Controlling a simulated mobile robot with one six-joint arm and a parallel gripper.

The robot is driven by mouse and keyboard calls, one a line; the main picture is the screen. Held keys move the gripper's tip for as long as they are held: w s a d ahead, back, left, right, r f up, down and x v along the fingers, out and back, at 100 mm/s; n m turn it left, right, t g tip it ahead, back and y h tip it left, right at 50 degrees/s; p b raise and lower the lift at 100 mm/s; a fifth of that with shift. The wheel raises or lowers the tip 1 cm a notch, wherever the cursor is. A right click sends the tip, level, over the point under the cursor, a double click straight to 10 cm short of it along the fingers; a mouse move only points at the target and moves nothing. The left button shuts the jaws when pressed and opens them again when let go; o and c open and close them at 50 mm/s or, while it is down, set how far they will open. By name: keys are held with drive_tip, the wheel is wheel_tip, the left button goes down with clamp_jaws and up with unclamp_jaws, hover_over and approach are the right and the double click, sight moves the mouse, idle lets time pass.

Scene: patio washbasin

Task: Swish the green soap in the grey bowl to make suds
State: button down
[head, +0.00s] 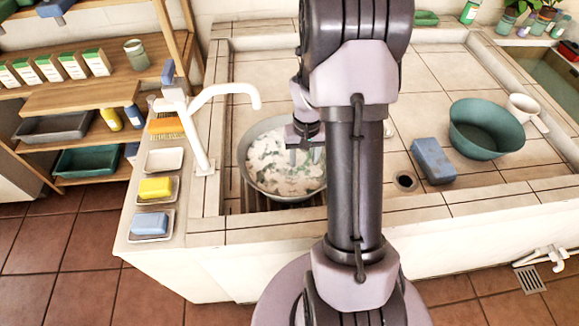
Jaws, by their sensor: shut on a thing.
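The grey bowl (283,198) sits in the basin left of my arm. White suds (270,172) with greenish patches cover most of what it holds. My gripper (304,156) points down into the right part of the bowl, partly covered by my own arm. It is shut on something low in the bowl. The green soap itself is not distinctly visible; the gripper, arm and suds hide that spot.
A white tap (205,125) arches close to the bowl's left. Dishes with yellow soap (155,188) and blue soap (150,223) line the left ledge beside an empty dish (164,160). A blue block (433,161) and teal bowl (487,130) stand right.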

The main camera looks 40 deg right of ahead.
drive_tip(key=shift+w+a, duration=0.3)
drive_tip(key=shift+a, duration=0.2)
drive_tip(key=shift+w+a, duration=0.3)
drive_tip(key=shift+a, duration=0.2)
drive_tip(key=shift+s+d+p, duration=0.1)
drive_tip(key=shift+s+d, duration=0.4)
drive_tip(key=shift+d, duration=0.35)
drive_tip(key=shift+s+d+p, duration=0.1)
drive_tip(key=shift+s+d, duration=0.4)
drive_tip(key=shift+d, duration=0.35)
drive_tip(key=shift+s+d+p, duration=0.1)
drive_tip(key=shift+s+d, duration=0.4)
drive_tip(key=shift+d, duration=0.35)
drive_tip(key=shift+w+a, duration=0.3)
drive_tip(key=shift+a, duration=0.35)
drive_tip(key=shift+w+a, duration=0.3)
drive_tip(key=shift+a, duration=0.3)
drive_tip(key=shift+r, duration=0.15)
wheel_tip(320, 180, up, 12)
drive_tip(key=p, duration=0.9)
drive_tip(key=shift+r+p, duration=0.2)
drive_tip(key=shift+p, duration=0.1)
